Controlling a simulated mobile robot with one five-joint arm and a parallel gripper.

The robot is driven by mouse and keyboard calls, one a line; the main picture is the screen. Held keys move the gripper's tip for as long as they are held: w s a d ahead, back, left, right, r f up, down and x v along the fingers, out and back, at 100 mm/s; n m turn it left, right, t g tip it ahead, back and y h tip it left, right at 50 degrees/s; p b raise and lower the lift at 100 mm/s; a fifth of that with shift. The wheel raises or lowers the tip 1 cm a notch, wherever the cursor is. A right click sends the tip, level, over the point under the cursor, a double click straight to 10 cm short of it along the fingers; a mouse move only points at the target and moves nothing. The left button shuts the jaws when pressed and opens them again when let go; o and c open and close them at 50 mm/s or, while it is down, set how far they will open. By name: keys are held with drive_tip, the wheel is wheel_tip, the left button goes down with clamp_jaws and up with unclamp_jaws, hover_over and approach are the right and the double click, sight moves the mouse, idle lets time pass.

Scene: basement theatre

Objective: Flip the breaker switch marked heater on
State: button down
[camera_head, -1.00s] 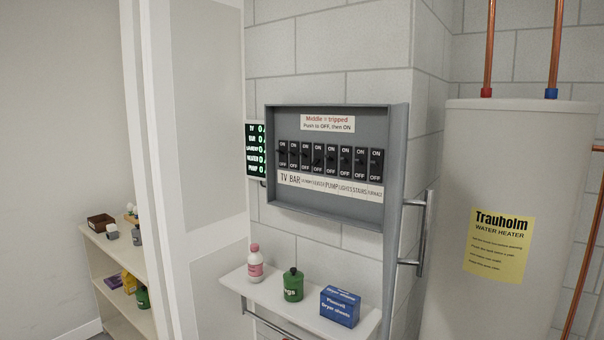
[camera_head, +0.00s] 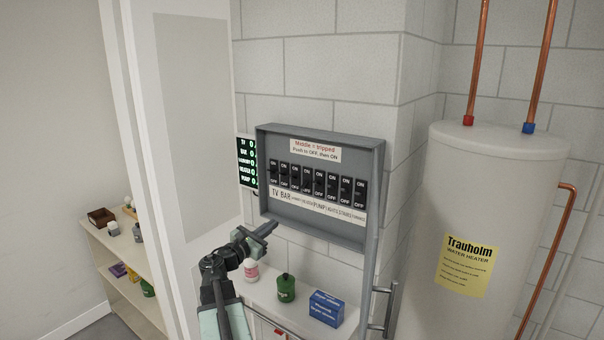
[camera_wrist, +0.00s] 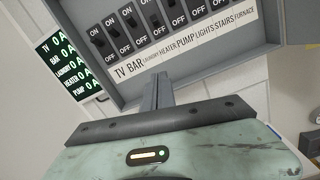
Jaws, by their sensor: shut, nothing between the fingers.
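The grey breaker panel (camera_head: 375,195) is on the block wall, with a row of black switches. The heater switch (camera_head: 309,180) is the fourth from the left; it also shows in the wrist view (camera_wrist: 154,20), above its HEATER label (camera_wrist: 162,55). I cannot tell its lever position for sure. My gripper (camera_head: 272,228) is shut and empty, below the panel's lower left part. In the wrist view its fingers (camera_wrist: 162,84) point toward the panel's lower edge, under the labels. They overlap that edge in the picture; I cannot tell whether they touch it.
A lit display (camera_head: 247,164) hangs left of the panel. Below, a shelf (camera_head: 262,300) holds a pink-and-white bottle (camera_head: 251,271), a green container (camera_head: 286,288) and a blue box (camera_head: 326,308). A metal handle (camera_head: 390,308) and the water heater (camera_head: 480,220) are at the right.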

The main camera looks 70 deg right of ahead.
sight(304, 185)
drive_tip(key=s+d+r+n+h, duration=0.1)
drive_tip(key=s+d+r+n, duration=0.1)
drive_tip(key=s+r, duration=0.1)
drive_tip(key=shift+s+d+r+n, duration=0.15)
drive_tip(key=shift+d+r+n, duration=0.2)
drive_tip(key=shift+r, duration=0.55)
drive_tip(key=shift+d, duration=0.1)
drive_tip(key=p+x, duration=0.1)
drive_tip(key=x, duration=0.4)
drive_tip(key=p+x, duration=0.1)
drive_tip(key=x, duration=0.4)
drive_tip(key=shift+r, duration=0.2)
